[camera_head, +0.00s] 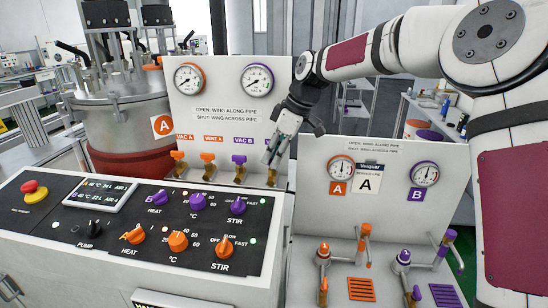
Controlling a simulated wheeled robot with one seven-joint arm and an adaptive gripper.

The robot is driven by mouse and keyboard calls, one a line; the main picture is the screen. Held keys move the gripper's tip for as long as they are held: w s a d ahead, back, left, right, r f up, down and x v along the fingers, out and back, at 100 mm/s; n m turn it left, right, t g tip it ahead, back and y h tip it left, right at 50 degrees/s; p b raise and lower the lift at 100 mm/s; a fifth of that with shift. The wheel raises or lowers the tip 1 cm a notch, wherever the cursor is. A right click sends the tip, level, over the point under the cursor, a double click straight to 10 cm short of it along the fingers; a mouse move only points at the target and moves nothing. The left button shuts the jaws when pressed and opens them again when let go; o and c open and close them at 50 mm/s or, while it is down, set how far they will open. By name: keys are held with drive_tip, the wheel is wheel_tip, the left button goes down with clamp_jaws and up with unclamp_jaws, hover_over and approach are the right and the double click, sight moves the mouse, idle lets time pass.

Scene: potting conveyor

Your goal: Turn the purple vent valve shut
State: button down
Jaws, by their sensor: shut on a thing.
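The purple vent valve (271,179) is the rightmost of the row of small valves on the upright white panel (225,98). Only its brass lower body shows. Its wing is hidden behind my gripper's fingers, so I cannot tell whether it lies along or across the pipe. My gripper (271,158) reaches down from the upper right, with its fingers shut on this valve. A purple-winged valve labelled VAC B (239,160) stands just left of it. The orange VENT A valve (208,158) and orange VAC A valve (178,157) stand further left.
A control box (130,225) with purple and orange knobs fills the front left. A steel vessel (125,110) stands behind it. A second panel (385,160) with gauges and taps (323,255) stands right, below my arm. Two gauges (257,80) sit above the valves.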

drive_tip(key=shift+f+n, duration=0.1)
drive_tip(key=shift+n, duration=0.5)
drive_tip(key=shift+g+b, duration=0.3)
drive_tip(key=shift+b, duration=0.05)
drive_tip(key=c, duration=1.7)
unclamp_jaws()
drive_tip(key=v, duration=1.2)
